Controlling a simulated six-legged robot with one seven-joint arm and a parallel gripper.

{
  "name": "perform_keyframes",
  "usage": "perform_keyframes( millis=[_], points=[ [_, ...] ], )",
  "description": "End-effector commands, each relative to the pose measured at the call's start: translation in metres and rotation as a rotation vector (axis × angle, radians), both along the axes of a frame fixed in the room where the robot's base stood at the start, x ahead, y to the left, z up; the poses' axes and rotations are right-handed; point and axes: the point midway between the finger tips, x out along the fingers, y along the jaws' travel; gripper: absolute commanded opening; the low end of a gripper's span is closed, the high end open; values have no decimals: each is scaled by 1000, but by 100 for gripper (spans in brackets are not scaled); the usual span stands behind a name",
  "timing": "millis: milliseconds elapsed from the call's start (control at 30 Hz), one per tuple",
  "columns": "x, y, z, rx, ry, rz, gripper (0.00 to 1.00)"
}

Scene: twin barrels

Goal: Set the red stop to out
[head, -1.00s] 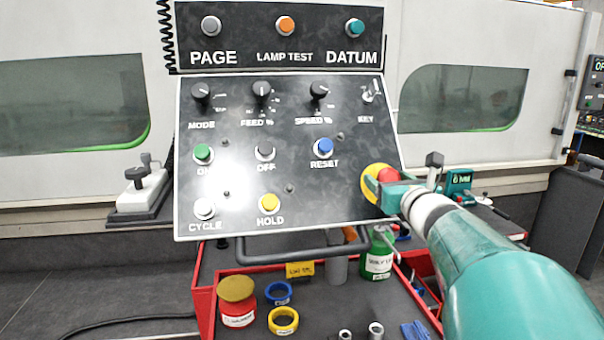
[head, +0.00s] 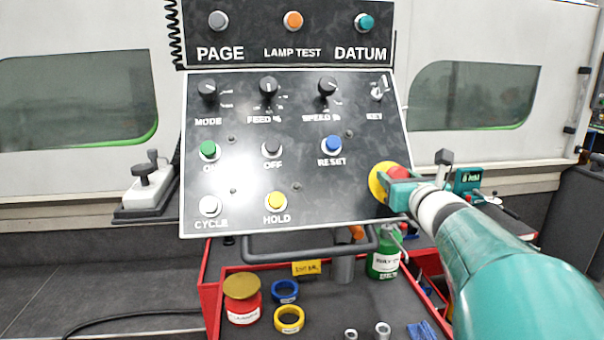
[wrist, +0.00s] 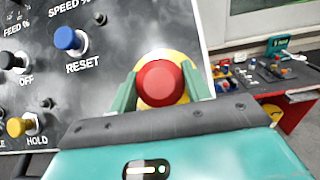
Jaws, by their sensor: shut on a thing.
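The red stop (head: 399,173) is a round red button on a yellow collar (head: 380,183) at the lower right of the sloped black control panel (head: 330,195). In the wrist view the red stop (wrist: 161,83) faces me, with the yellow collar (wrist: 181,60) behind it. My gripper (head: 398,184) reaches it from the right. Its green fingers (wrist: 160,88) stand on the left and right of the red stop and are shut on it. In the head view the fingers hide part of the button.
The blue RESET button (head: 331,146) is up and left of the stop. A handle bar (head: 310,246) runs below the panel. Under it a red-edged cart holds a red jar (head: 243,305), rings and a green bottle (head: 384,257). A white machine stands behind.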

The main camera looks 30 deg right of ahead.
Motion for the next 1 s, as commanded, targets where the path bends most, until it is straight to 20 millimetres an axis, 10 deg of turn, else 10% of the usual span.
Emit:
perform_keyframes(
  millis=[400,433,533,1000],
  points=[
    [-11,3,11,-2,-3,0,7],
    [-11,3,11,-2,-4,0,52],
    [-11,3,11,-2,-4,0,68],
    [-11,2,10,-1,-2,0,68]
  ],
)
